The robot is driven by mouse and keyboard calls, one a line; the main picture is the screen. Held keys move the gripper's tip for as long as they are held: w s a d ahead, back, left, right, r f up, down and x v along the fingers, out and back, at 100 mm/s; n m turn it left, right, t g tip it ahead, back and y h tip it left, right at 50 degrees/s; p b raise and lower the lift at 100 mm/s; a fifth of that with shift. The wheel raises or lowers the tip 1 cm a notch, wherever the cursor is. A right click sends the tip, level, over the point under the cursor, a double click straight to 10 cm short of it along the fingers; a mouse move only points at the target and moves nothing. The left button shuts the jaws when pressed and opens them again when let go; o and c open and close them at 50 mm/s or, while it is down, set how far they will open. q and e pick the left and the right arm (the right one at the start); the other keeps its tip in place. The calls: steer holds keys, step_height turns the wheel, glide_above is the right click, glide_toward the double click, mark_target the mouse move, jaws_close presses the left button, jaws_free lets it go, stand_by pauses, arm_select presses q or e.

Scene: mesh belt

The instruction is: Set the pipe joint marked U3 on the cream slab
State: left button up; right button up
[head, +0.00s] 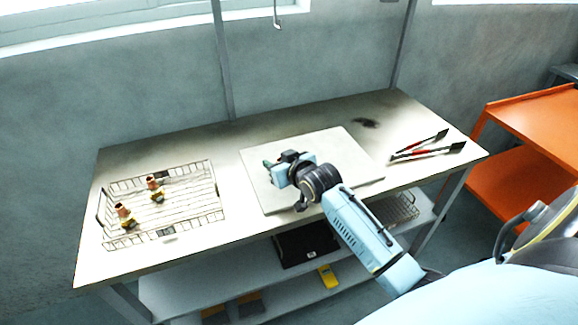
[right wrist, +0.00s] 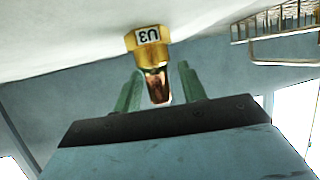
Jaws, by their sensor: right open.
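The pipe joint marked U3 (right wrist: 148,42) shows in the right wrist view, with a brass hex end bearing the label and a copper tube end. Its brass end is against a pale surface, which appears to be the cream slab (head: 338,148); exact contact is hard to see. My right gripper (right wrist: 158,88) is open, its green fingers on either side of the copper end with gaps. In the head view my right gripper (head: 268,163) is low over the left part of the slab and the joint is hidden there. My left gripper is out of view.
A wire basket (head: 207,168) at the table's left holds two more copper-and-brass joints (head: 123,213) (head: 154,184). Red-handled tongs (head: 425,146) lie right of the slab. An orange cart (head: 540,125) stands at the right. The slab's right side is clear.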

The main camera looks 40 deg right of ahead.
steer(key=p+v, duration=0.1)
steer(key=v, duration=1)
steer(key=shift+s+r, duration=0.1)
steer(key=shift+s, duration=0.05)
